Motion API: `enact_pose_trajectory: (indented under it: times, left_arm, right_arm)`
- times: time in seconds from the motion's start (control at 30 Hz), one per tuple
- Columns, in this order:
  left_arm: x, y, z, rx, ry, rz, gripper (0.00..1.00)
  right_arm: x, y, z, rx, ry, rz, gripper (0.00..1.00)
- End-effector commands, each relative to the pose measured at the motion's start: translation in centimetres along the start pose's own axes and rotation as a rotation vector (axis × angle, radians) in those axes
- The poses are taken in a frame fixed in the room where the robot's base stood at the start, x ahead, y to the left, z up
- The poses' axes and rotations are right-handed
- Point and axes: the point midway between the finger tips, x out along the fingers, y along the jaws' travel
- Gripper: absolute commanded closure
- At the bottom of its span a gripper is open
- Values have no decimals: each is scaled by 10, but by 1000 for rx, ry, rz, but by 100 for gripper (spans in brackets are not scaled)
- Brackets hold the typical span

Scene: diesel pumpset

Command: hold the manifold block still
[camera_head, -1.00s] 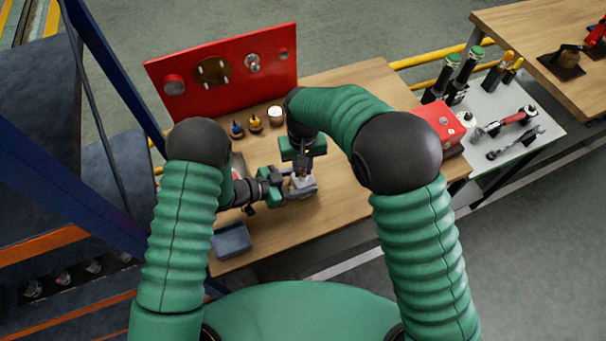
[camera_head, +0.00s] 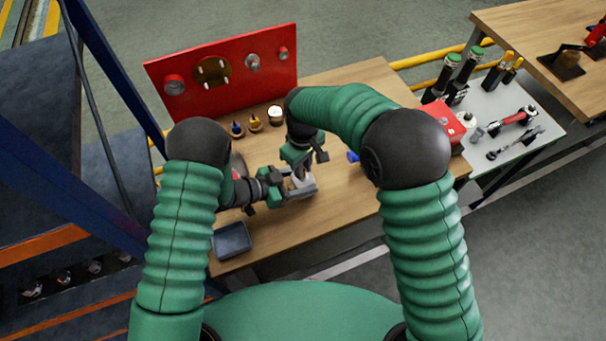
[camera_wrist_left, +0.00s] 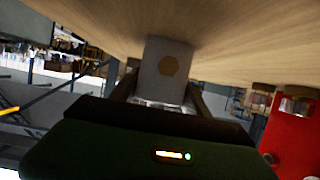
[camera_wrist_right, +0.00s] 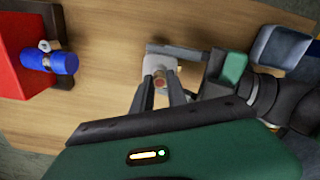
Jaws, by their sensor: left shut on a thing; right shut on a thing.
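The manifold block (camera_head: 305,188) is a small pale grey block at the table's middle, partly hidden by my grippers. My left gripper (camera_head: 290,191) comes in from the left and is shut on it. In the left wrist view the block (camera_wrist_left: 165,58) sits between the fingers, with a brass hexagon on its facing side. My right gripper (camera_head: 301,174) comes down from above. In the right wrist view its fingers close around a small fitting with a copper-coloured end (camera_wrist_right: 159,79), at the block. Whether the fitting is seated in the block I cannot tell.
A blue-grey tray (camera_head: 232,240) lies at the front left. A blue cylinder (camera_wrist_right: 63,62) is by a red box (camera_head: 450,118) on the right. Table between block and box is bare.

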Motion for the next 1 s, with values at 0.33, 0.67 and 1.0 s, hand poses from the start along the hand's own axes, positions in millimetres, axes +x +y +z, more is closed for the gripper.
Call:
enact_pose_trajectory:
  times: [0.33,0.67,1.0]
  left_arm:
    - [0,0,0,0,-1,0,100]
    - [0,0,0,0,0,0,100]
    - [0,0,0,0,0,0,100]
  right_arm:
    - [-7,0,0,1,1,1,100]
    - [-14,0,0,1,1,1,100]
    - [-14,0,0,1,0,0,100]
